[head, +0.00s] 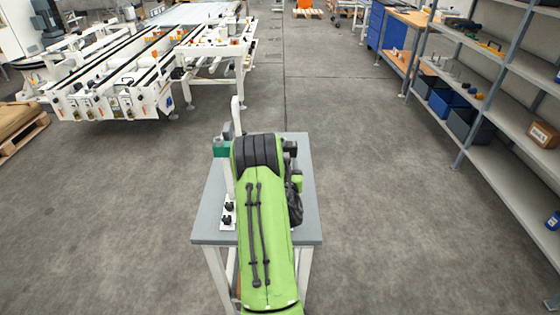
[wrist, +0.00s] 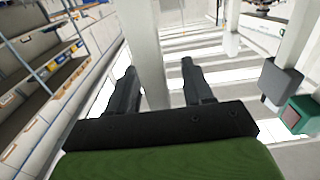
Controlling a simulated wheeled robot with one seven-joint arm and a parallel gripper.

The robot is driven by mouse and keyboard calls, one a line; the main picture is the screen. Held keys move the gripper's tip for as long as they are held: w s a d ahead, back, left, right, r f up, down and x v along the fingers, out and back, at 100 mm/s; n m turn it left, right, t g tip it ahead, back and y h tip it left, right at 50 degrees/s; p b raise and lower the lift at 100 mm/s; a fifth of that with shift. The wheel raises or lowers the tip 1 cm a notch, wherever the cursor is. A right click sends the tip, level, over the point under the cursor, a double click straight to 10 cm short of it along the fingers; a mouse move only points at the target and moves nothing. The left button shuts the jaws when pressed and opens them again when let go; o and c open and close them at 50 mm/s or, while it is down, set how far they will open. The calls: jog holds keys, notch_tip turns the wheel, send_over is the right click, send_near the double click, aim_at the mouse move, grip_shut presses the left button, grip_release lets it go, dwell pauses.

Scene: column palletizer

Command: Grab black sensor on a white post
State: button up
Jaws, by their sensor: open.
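In the wrist view my gripper (wrist: 158,70) is open, with its two dark fingers apart. A white post (wrist: 143,40) shows between and beyond the fingers; I cannot tell whether they touch it. A dark grey, nearly black sensor (wrist: 279,82) is at the right, outside the fingers, close to a second white post (wrist: 301,35). A green box with a red face (wrist: 301,117) is just below the dark sensor. In the head view the green box (head: 221,148) stands left of my green arm. My arm hides the gripper there.
A grey-topped table (head: 212,212) stands under my arm, with small black parts on a white plate (head: 228,215). A white conveyor (head: 130,75) is at the back left. Shelving (head: 490,90) runs along the right. The floor around the table is clear.

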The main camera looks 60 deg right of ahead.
jog(key=shift+s+a+r, duration=0.15)
jog(key=shift+s+a, duration=0.1)
jog(key=shift+a, duration=0.05)
grip_shut()
jog(key=shift+w+d, duration=0.1)
